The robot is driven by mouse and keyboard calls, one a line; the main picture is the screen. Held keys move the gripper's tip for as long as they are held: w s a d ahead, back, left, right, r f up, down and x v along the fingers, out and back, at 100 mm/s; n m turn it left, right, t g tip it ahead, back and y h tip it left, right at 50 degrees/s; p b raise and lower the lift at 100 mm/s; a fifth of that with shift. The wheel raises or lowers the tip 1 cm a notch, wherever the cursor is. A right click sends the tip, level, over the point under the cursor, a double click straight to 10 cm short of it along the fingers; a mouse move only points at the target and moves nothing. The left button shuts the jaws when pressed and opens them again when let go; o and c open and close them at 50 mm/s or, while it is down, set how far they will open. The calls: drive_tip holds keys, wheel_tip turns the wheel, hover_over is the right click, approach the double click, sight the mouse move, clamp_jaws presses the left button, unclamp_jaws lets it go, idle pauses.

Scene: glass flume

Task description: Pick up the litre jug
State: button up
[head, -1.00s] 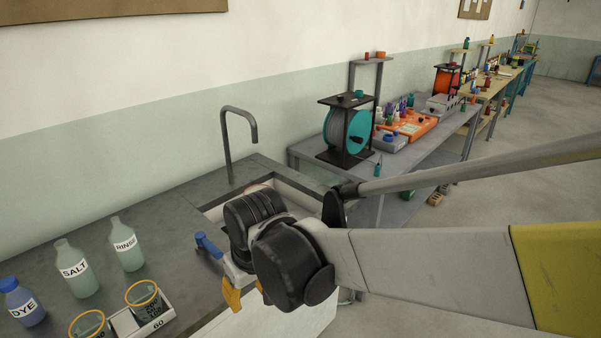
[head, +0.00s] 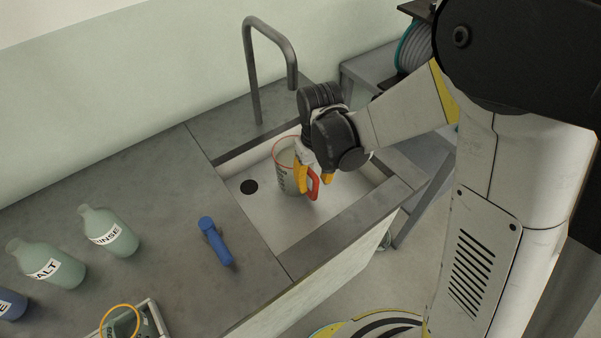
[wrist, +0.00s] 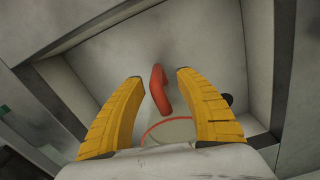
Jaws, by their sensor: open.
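The litre jug (head: 285,172) is clear with a red rim, a red handle and dark markings. It stands upright in the sink in the head view. In the wrist view its red handle (wrist: 159,90) lies between the two yellow fingers, and part of its rim shows below. My gripper (head: 314,176) is over the jug's handle side, pointing down. In the wrist view my gripper (wrist: 158,82) is open, with a gap on each side of the handle. Part of the jug's upper right side is hidden behind the fingers.
The sink (head: 245,210) has a dark drain (head: 249,187), and a tall grey tap (head: 262,60) rises behind it. A blue object (head: 216,242) lies on the counter left of the sink. Bottles (head: 110,232) and a white tray holding an orange-rimmed beaker (head: 121,322) stand further left.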

sight(315, 192)
drive_tip(key=f+b, duration=0.1)
drive_tip(key=f, duration=0.1)
drive_tip(key=f+b, duration=0.2)
drive_tip(key=f, duration=0.1)
drive_tip(key=shift+w+d+f, duration=0.15)
drive_tip(key=shift+d+f, duration=0.05)
drive_tip(key=shift+f, duration=0.05)
drive_tip(key=shift+r, duration=0.1)
clamp_jaws()
